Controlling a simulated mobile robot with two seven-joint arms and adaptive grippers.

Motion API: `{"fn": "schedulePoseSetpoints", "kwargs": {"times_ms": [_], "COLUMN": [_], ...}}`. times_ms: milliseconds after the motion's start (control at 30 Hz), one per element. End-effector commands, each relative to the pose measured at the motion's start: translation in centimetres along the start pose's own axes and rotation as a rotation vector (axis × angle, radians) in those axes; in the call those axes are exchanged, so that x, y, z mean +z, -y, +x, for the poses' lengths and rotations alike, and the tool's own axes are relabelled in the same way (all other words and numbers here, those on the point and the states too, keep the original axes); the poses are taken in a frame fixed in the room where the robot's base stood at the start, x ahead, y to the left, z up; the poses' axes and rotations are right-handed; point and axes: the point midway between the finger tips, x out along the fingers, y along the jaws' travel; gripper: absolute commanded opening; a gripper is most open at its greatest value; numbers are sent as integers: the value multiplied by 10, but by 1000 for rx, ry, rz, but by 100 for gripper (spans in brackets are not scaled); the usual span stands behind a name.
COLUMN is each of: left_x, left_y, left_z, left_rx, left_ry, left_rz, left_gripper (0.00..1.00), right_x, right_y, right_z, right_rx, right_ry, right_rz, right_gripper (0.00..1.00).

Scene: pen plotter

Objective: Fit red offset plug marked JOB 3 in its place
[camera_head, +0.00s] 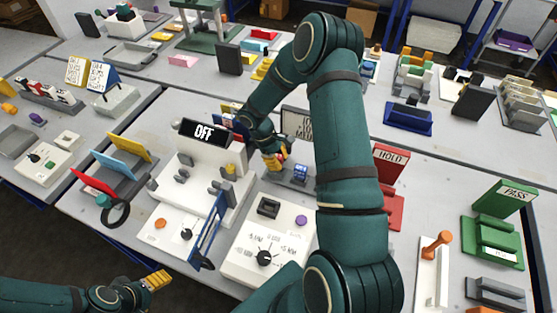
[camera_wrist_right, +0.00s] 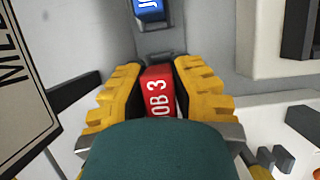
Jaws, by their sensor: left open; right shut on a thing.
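The red offset plug marked JOB 3 (camera_wrist_right: 159,88) is between the yellow finger pads of my right gripper (camera_wrist_right: 160,85), which is shut on it. The teal wrist body hides its near end. In the head view my right gripper (camera_head: 275,160) points down beside a grey holder (camera_head: 296,186). A blue plug (camera_head: 300,172) sits in that holder; it also shows at the top of the right wrist view (camera_wrist_right: 150,10). Whether the red plug touches the holder cannot be told. My left gripper (camera_head: 157,280) is open and empty at the lower left.
A white machine with an OFF display (camera_head: 204,132) stands left of the right gripper. A lettered sign (camera_head: 298,122) stands just behind, a white dial panel (camera_head: 265,258) in front. A red HOLD stand (camera_head: 390,162) is to the right.

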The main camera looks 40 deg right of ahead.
Motion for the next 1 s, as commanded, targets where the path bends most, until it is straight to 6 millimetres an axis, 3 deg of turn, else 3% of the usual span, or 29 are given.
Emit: {"fn": "schedulePoseSetpoints", "kwargs": {"times_ms": [1000], "left_x": [2], "left_y": [7], "left_z": [18], "left_rx": [0], "left_ry": [0], "left_rz": [0], "left_gripper": [70], "right_x": [-9], "right_y": [0], "right_z": [22], "right_rx": [0], "right_ry": [1], "right_rz": [0], "right_gripper": [0]}}
